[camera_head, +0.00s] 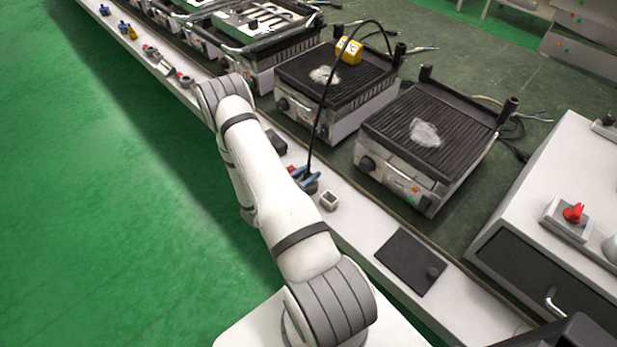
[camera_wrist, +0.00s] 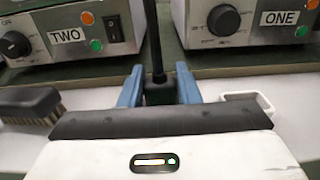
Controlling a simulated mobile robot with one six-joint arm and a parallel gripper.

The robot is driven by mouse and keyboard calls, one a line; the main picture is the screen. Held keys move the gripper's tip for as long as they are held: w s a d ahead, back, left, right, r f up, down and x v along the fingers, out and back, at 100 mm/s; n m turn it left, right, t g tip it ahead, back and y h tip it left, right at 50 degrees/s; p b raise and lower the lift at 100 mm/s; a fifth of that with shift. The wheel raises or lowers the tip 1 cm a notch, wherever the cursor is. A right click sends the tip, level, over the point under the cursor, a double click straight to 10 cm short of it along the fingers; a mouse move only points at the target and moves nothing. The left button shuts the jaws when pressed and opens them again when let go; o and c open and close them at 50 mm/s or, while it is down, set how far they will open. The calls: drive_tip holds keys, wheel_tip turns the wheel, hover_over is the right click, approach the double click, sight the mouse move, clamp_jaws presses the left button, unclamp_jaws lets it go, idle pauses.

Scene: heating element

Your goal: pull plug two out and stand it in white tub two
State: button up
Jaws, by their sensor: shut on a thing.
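My gripper (camera_head: 305,177) has blue fingers, which also show in the wrist view (camera_wrist: 159,91). They are shut on a black plug (camera_wrist: 158,92), one finger on each side. Its black cord (camera_head: 318,118) rises from the gripper toward the grill labelled TWO (camera_wrist: 68,36). The plug's lower end is hidden behind my gripper's body, so I cannot tell whether it sits in a socket. A small white tub (camera_head: 329,201) stands on the white ledge just right of the gripper. It also shows in the wrist view (camera_wrist: 262,101); no number is readable on it.
A brush (camera_wrist: 33,104) lies left of the gripper. Grill two (camera_head: 335,117) and the grill labelled ONE (camera_head: 405,176) stand behind the ledge. A yellow block (camera_head: 348,50) is at the back of grill two. A dark plate (camera_head: 408,260) lies farther right on the ledge.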

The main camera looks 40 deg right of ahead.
sight(309, 173)
wheel_tip(309, 173, up, 10)
drive_tip(key=shift+r, duration=0.1)
idle(0.6)
drive_tip(key=shift+f, duration=0.2)
